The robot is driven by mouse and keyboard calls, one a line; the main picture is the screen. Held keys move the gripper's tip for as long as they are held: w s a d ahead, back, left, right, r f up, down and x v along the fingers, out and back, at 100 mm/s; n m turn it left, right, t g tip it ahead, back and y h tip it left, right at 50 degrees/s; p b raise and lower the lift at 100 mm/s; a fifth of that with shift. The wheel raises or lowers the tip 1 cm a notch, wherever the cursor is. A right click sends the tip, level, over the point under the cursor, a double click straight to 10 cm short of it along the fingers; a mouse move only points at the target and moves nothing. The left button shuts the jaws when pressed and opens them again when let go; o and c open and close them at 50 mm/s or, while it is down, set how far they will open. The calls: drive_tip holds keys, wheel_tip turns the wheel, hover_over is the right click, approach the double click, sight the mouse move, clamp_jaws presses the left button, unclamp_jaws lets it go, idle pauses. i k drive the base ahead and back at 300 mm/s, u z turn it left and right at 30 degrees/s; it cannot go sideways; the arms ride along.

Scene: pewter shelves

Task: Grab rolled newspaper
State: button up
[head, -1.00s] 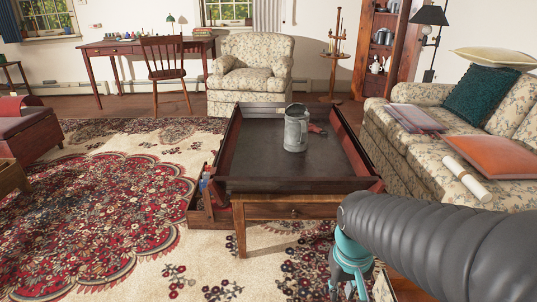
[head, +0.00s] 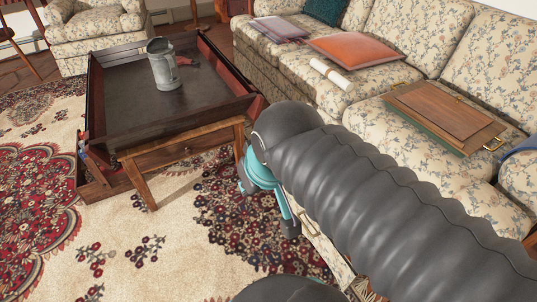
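A white rolled newspaper (head: 331,73) lies on the seat of the floral sofa (head: 372,88), in front of an orange cushion (head: 358,47). It is in the upper middle of the head view. My gripper (head: 280,205), with teal parts and a dark tip, points down over the rug in front of the sofa. It is well apart from the newspaper. My dark ribbed arm hides part of the gripper, and I cannot tell how far its fingers are apart.
A low wooden table (head: 185,150) with a raised rim stands at left, holding a grey metal tankard (head: 163,65). A wooden case (head: 446,113) lies on the sofa to the right of the newspaper. Patterned rug (head: 180,245) covers the open floor at lower left.

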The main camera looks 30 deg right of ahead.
sight(343, 83)
drive_tip(key=z, duration=0.15)
drive_tip(key=k, duration=0.3)
drive_tip(key=z, duration=0.95)
drive_tip(key=i, duration=0.25)
drive_tip(key=u, duration=0.1)
drive_tip(key=k, duration=0.5)
drive_tip(key=u, duration=1.25)
drive_tip(key=i, duration=1.55)
drive_tip(key=z, duration=1.3)
